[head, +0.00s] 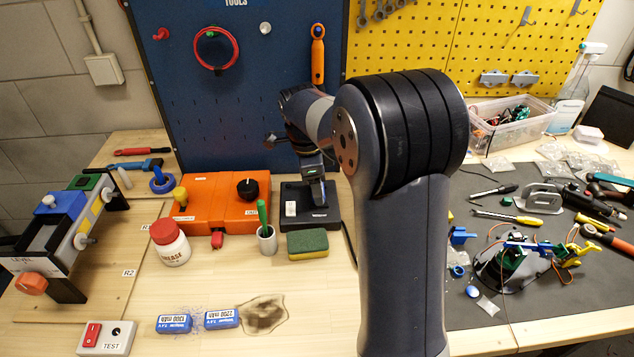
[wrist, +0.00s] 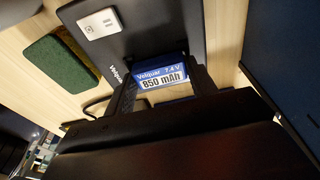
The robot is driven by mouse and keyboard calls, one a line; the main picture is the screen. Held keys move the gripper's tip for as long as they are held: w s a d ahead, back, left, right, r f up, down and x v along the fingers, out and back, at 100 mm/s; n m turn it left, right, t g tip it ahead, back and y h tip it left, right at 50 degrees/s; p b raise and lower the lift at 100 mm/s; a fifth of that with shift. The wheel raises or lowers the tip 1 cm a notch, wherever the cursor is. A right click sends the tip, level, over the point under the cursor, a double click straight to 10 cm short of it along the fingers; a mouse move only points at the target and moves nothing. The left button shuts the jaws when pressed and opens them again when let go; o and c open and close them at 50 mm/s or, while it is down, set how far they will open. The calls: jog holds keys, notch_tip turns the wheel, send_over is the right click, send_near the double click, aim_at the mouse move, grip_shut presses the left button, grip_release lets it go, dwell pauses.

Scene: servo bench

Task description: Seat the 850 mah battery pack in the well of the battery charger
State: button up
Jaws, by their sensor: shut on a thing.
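The 850 mAh battery pack (wrist: 160,74) is blue with a white label and shows in the wrist view between the two dark fingers of my gripper (wrist: 163,88). My gripper is shut on it. The battery charger (head: 294,222) is a black box with a small light panel, at the back middle of the bench in the head view. It also shows in the wrist view (wrist: 145,35), behind the pack. My gripper (head: 316,190) is over the right part of the charger. The well is hidden, and I cannot tell whether the pack touches the charger.
An orange box (head: 215,205) stands left of the charger. A green and yellow sponge (head: 307,245) and a cup with a green-handled tool (head: 267,240) stand in front. Two other blue battery packs (head: 174,323) (head: 221,318) lie near the front edge, beside a dark stain (head: 263,314).

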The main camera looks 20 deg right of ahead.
dwell(0.3)
jog(key=o, duration=1.1)
jog(key=shift+c, duration=0.4)
jog(key=shift+c, duration=0.9)
jog(key=shift+r, duration=0.1)
jog(key=shift+r+p, duration=3)
jog(key=shift+r, duration=0.45)
